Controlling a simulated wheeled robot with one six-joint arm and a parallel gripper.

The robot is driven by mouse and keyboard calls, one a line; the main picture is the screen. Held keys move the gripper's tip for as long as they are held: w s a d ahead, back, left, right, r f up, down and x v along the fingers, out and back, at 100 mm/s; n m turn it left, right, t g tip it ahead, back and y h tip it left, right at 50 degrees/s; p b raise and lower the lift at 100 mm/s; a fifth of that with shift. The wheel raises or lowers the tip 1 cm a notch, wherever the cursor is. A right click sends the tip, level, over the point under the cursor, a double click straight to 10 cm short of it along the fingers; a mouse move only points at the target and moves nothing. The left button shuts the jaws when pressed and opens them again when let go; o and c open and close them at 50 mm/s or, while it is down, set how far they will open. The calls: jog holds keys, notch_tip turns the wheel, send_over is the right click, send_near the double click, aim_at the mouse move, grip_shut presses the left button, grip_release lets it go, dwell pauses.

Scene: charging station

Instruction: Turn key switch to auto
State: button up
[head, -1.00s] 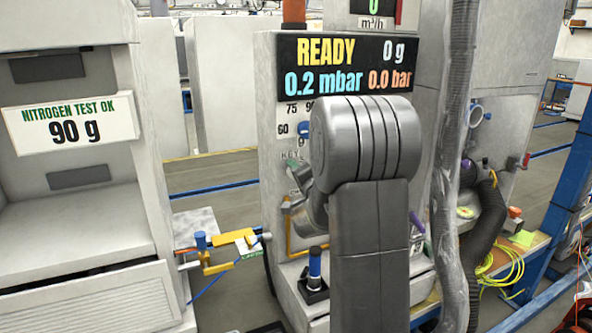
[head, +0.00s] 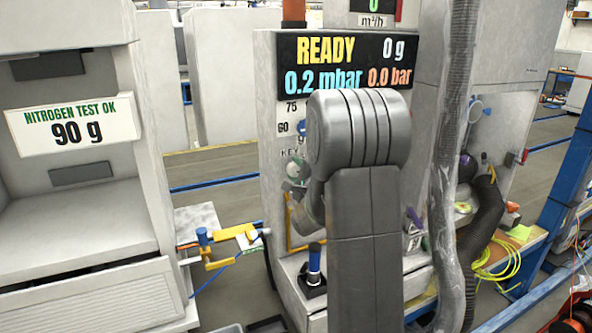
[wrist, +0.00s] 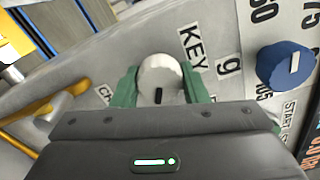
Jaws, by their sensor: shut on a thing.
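The key switch (wrist: 159,72) is a round whitish knob with a dark slot. It sits on the light grey panel under the "KEY" label (wrist: 193,43) in the wrist view. My gripper (wrist: 161,84) has green fingers on both sides of the knob and is shut on it. The knob looks turned relative to the label, but its exact setting is hard to read. A partly covered label starting with "Ch" lies left of the fingers. In the head view my gripper (head: 297,171) is at the panel, largely hidden by my arm.
A blue dial (wrist: 286,65) with numbers around it is close to the right of my gripper in the wrist view. A yellow pipe (wrist: 45,107) runs at the left. The display (head: 345,63) reads READY above.

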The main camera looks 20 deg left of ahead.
dwell(0.4)
jog(key=o, duration=1)
jog(key=shift+c, duration=0.2)
jog(key=shift+d, duration=0.1)
jog(key=b+v, duration=0.1)
jog(key=v, duration=1.2)
jog(key=shift+s+d+b, duration=0.2)
jog(key=shift+s+b, duration=0.1)
jog(key=shift+b, duration=0.05)
jog(key=shift+a, duration=0.1)
jog(key=p+x, duration=0.1)
jog(key=x, duration=1.2)
jog(key=shift+w+a+p, duration=0.2)
jog(key=shift+w+p, duration=0.1)
jog(key=shift+p, duration=0.1)
